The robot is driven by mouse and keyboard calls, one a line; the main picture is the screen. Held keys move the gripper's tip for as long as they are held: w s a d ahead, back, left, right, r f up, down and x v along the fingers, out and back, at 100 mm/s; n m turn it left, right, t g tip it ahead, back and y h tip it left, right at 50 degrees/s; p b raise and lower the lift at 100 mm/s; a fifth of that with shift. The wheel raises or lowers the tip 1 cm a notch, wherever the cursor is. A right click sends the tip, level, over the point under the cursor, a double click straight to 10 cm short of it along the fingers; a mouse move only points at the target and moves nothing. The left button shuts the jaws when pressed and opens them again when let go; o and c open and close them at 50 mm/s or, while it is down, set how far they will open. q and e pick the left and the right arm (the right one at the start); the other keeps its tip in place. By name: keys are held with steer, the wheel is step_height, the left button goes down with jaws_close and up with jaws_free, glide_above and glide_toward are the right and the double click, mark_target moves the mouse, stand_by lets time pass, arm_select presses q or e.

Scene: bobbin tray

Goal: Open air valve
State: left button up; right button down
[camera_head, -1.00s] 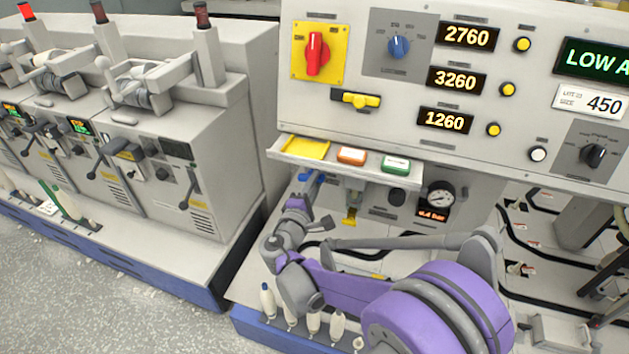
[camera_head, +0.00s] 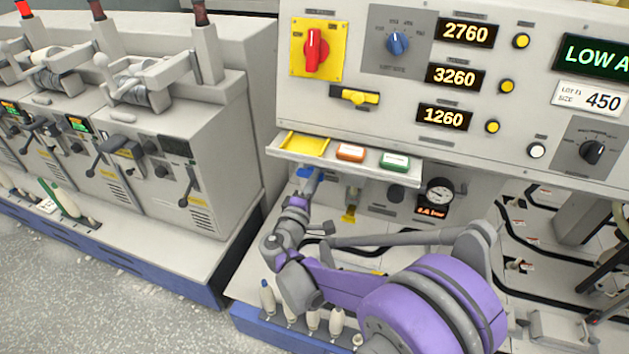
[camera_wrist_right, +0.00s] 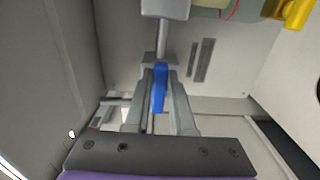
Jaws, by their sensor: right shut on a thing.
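The blue air valve handle (camera_head: 308,180) is under the small shelf at the left of the console. My right gripper (camera_head: 303,190) reaches up to it from below, its fingers partly hidden by the shelf and wrist. In the right wrist view the blue handle (camera_wrist_right: 159,88) stands between the two grey fingers (camera_wrist_right: 160,95), which are shut on it. Its grey stem rises beyond the fingertips. A round pressure gauge (camera_head: 440,192) with a small orange-lit display (camera_head: 433,212) sits to the right; the display's digits are hard to read. My left gripper is not in view.
The shelf (camera_head: 345,163) with a yellow tray and orange and green buttons overhangs the gripper. A yellow-tipped fitting (camera_head: 349,215) hangs just right of it. Several bobbins (camera_head: 313,320) stand along the front edge below my arm. Winding machines (camera_head: 160,150) fill the left.

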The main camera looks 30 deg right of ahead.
steer(key=c, duration=0.8)
jaws_free()
steer(key=shift+o, duration=0.2)
steer(key=v, duration=1.1)
